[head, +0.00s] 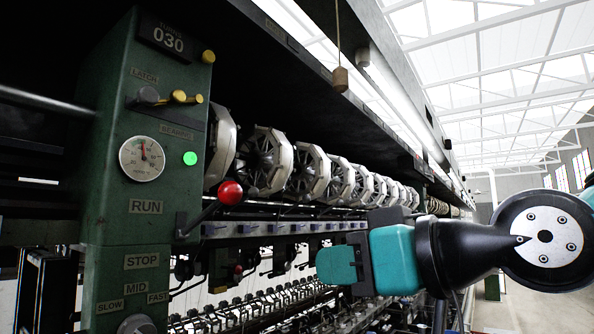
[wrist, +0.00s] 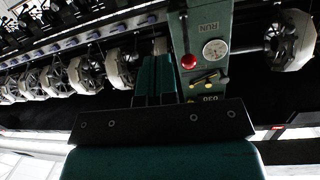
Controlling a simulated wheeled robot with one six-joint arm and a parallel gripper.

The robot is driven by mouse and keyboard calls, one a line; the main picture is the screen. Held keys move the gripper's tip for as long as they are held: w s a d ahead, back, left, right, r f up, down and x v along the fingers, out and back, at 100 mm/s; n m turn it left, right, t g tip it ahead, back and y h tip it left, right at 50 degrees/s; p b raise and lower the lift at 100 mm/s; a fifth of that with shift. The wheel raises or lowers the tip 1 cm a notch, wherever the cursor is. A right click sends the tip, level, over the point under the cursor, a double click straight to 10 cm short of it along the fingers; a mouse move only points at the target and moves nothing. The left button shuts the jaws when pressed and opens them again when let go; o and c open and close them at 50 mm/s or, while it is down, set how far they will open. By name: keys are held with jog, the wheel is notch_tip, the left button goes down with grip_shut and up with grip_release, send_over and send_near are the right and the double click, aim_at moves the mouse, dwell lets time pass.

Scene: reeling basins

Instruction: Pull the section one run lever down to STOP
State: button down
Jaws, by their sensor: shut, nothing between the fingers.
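The section one run lever is a dark arm with a red ball knob (head: 230,193) on the green post marked 030. It rises to the right from its pivot, with the knob about level with the RUN plate (head: 146,207) and above the STOP plate (head: 142,260). In the wrist view the picture is turned over, and the red knob (wrist: 188,62) shows just right of the fingers. My gripper (head: 338,264) is shut and empty, right of and lower than the knob in the head view, apart from it. Its teal fingers show in the wrist view (wrist: 157,70).
White reels (head: 265,160) line the machine behind. Another red knob (head: 238,269) sits farther back, lower. A wooden pull (head: 340,80) hangs above.

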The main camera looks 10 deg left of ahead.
aim_at(238, 185)
jog(key=a+r+n+y, duration=0.2)
jog(key=a+r+y, duration=0.2)
jog(key=r, duration=0.6)
jog(key=p+x, duration=0.2)
jog(key=x, duration=0.1)
jog(key=p+x, duration=0.6)
jog(key=x, duration=0.1)
jog(key=shift+s+r, duration=0.3)
jog(key=shift+r, duration=0.1)
jog(key=shift+w+a, duration=0.25)
jog(key=shift+a, duration=0.4)
jog(key=shift+f, duration=0.15)
